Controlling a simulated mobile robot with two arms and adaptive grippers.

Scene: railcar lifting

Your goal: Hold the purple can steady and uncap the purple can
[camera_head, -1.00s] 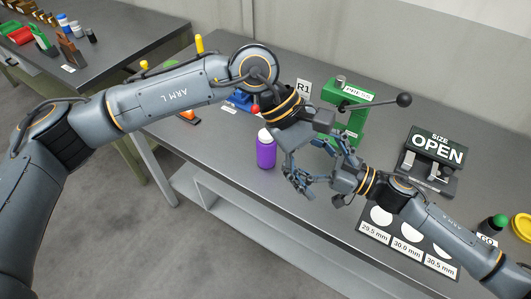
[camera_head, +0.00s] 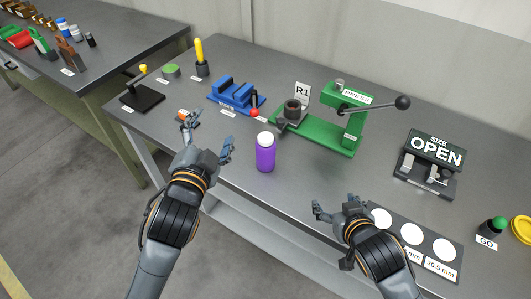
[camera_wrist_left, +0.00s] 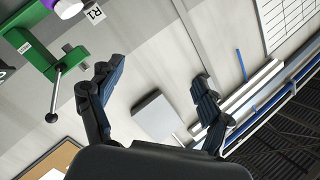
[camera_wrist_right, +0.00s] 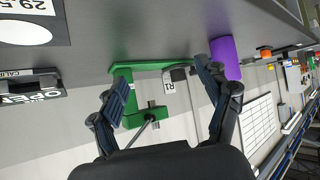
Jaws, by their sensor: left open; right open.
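The purple can (camera_head: 265,156) with a white cap (camera_head: 265,138) stands upright near the front edge of the bench. My left gripper (camera_head: 207,136) is open and empty to the left of the can, apart from it. My right gripper (camera_head: 340,207) is open and empty at the bench front, to the right of the can. In the left wrist view part of the can and its cap (camera_wrist_left: 67,8) show at the top left. In the right wrist view the can (camera_wrist_right: 225,57) shows beyond the right finger, cut by it; its cap is not clearly visible there.
A green press (camera_head: 340,118) with a long lever stands behind the can. A blue fixture (camera_head: 236,96) is at the back left. The bench around the can is clear.

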